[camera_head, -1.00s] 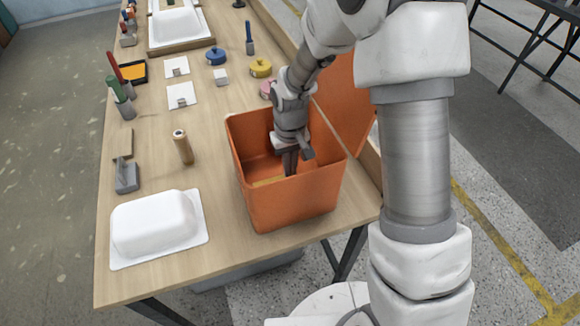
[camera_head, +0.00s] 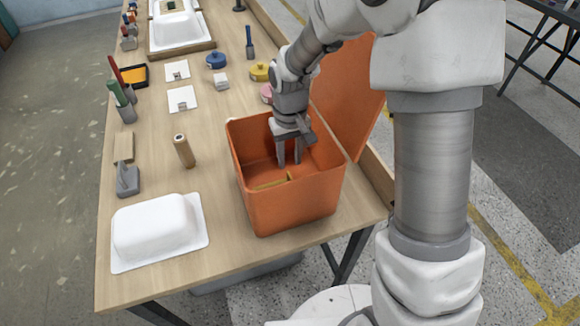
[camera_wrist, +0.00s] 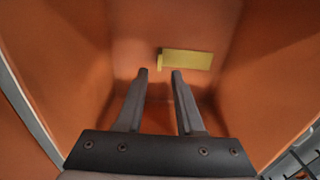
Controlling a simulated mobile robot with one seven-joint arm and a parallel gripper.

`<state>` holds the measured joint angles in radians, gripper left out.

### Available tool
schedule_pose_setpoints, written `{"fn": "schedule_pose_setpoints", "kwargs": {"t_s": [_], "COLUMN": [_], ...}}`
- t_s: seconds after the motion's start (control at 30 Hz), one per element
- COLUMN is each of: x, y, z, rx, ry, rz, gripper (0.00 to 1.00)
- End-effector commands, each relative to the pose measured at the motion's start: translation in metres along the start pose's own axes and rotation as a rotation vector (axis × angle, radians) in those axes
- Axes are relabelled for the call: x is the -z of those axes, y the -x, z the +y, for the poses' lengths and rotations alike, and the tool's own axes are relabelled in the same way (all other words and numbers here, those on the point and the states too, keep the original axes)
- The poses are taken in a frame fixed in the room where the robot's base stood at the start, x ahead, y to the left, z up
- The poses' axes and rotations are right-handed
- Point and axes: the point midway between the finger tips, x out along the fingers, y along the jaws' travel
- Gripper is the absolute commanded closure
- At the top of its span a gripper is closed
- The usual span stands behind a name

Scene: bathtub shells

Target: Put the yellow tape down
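My gripper (camera_head: 289,162) is inside the orange box, pointing down, with its two fingers apart and nothing between them. It also shows open in the wrist view (camera_wrist: 160,72). A flat yellow piece with a short raised end (camera_head: 272,183) lies on the box floor, apart from the fingers. In the wrist view the yellow piece (camera_wrist: 187,59) lies just beyond the right fingertip. A round yellow tape roll (camera_head: 260,72) sits on the table behind the box. I cannot tell whether the yellow piece in the box is tape.
The orange box (camera_head: 292,208) stands at the table's right front edge, its lid (camera_head: 350,85) open to the right. Blue (camera_head: 216,58) and pink (camera_head: 266,93) rolls lie behind. A white tub shell (camera_head: 155,228) and a wooden cylinder (camera_head: 183,151) stand to the left.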

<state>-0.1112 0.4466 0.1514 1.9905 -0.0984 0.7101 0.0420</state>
Motion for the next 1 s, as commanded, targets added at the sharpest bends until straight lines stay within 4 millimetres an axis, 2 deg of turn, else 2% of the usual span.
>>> {"fn": "schedule_pose_setpoints", "kwargs": {"t_s": [0.03, 0.1, 0.23, 0.63, 0.77, 1.0], "x": [0.001, 0.001, 0.001, -0.004, -0.021, -0.075], "y": [0.014, 0.029, 0.049, 0.076, 0.104, 0.166], "z": [0.0, 0.0, 0.0, 0.004, 0.013, 0.032], "rx": [-0.001, 0.0, 0.0, -0.006, -0.023, -0.056], "ry": [-0.001, -0.001, -0.001, -0.008, -0.033, -0.108], "rz": [0.005, 0.004, 0.003, 0.016, 0.064, 0.19], "gripper": [0.64, 0.64, 0.64, 0.64, 0.64, 0.64]}}
